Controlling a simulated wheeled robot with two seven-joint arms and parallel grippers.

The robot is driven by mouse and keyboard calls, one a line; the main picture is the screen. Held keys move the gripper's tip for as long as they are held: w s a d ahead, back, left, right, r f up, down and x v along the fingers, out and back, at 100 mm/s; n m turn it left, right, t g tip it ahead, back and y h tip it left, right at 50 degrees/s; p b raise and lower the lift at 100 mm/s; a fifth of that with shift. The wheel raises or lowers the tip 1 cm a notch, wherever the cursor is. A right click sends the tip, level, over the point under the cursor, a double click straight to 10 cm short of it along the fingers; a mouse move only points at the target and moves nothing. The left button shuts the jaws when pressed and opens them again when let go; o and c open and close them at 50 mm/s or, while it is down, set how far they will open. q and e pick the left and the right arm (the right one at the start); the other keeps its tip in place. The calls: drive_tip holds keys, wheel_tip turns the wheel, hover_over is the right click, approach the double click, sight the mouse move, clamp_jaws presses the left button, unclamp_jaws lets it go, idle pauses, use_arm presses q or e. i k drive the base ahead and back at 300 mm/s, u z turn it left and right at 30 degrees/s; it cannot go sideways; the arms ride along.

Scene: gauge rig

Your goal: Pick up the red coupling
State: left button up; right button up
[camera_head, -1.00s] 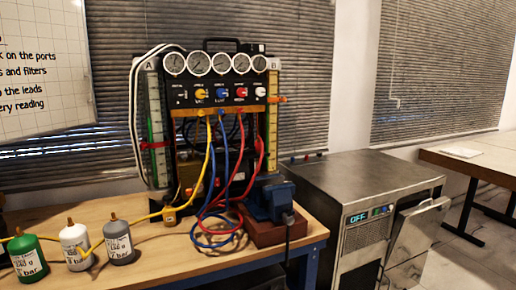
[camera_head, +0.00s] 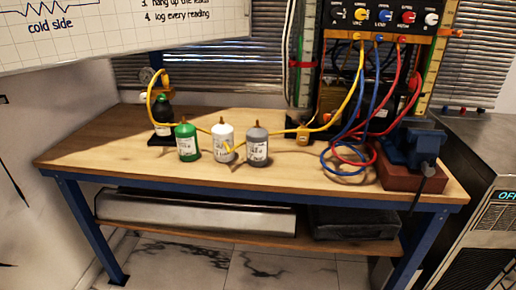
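I cannot clearly pick out a separate red coupling. A red hose (camera_head: 389,92) hangs from the right side of the gauge panel (camera_head: 385,18), its top end meeting the panel's lower edge. It loops down to the bench beside a blue hose (camera_head: 371,85) and a yellow hose (camera_head: 357,90). A red knob (camera_head: 407,17) is on the panel. A small red part (camera_head: 303,64) crosses the column at the panel's left. Neither of my grippers is in view.
A blue vise (camera_head: 415,146) on a red-brown block stands at right. The bench's front left is clear.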

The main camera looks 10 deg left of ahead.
sight(414, 82)
drive_tip(key=z, duration=2.35)
drive_tip(key=i, duration=2.05)
drive_tip(key=u, duration=1.4)
